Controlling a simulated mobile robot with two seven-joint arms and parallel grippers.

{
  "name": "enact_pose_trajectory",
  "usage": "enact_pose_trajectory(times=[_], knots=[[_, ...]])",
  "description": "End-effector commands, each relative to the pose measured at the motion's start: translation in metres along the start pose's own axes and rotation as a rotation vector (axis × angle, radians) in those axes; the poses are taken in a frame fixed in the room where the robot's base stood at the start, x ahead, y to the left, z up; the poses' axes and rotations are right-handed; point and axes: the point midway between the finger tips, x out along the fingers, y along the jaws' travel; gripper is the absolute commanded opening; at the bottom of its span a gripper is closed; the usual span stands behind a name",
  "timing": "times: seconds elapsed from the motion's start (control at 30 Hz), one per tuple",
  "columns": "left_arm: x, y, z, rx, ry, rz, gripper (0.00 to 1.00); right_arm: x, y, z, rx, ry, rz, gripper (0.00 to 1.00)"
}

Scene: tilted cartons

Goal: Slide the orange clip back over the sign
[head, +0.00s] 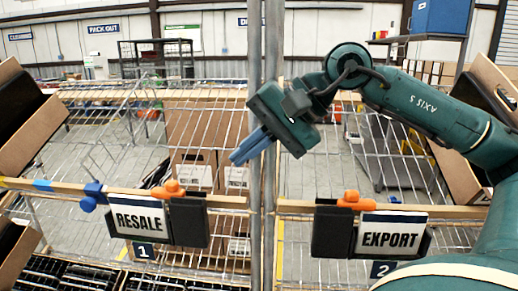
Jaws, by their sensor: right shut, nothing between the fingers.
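The RESALE sign (139,219) stands in a black holder (189,226) on the left rail, tilted. An orange clip (168,189) sits at the sign's upper right corner, by the rail. The EXPORT sign (390,233) stands in another black holder (331,231) on the right rail. A second orange clip (355,201) sits at its upper left corner. How far each clip overlaps its sign I cannot tell. My right gripper (236,157) is shut and empty, its blue fingers pointing down-left in front of the posts, above and between the signs. My left gripper is out of view.
Upright grey posts (255,60) stand between the two bays. A blue clamp (94,196) is on the left rail (50,187). Open cartons (30,125) tilt at the left and right edges. Wire mesh lies behind the rails.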

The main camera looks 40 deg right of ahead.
Motion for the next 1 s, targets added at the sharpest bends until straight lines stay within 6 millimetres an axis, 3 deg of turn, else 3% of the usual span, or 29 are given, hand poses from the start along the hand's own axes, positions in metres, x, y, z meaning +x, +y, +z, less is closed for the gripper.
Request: enact_pose_trajectory(times=[0.3, 0.87, 1.0], knots=[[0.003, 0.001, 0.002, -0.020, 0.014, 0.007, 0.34, -0.026, 0.000, 0.000, 0.000, 0.000, 0.000, 0.00], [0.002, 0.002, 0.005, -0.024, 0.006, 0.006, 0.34, -0.026, 0.000, 0.000, 0.001, -0.001, 0.000, 0.00], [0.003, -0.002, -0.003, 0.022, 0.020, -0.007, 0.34, -0.013, -0.002, 0.004, 0.069, -0.059, -0.025, 0.00]])
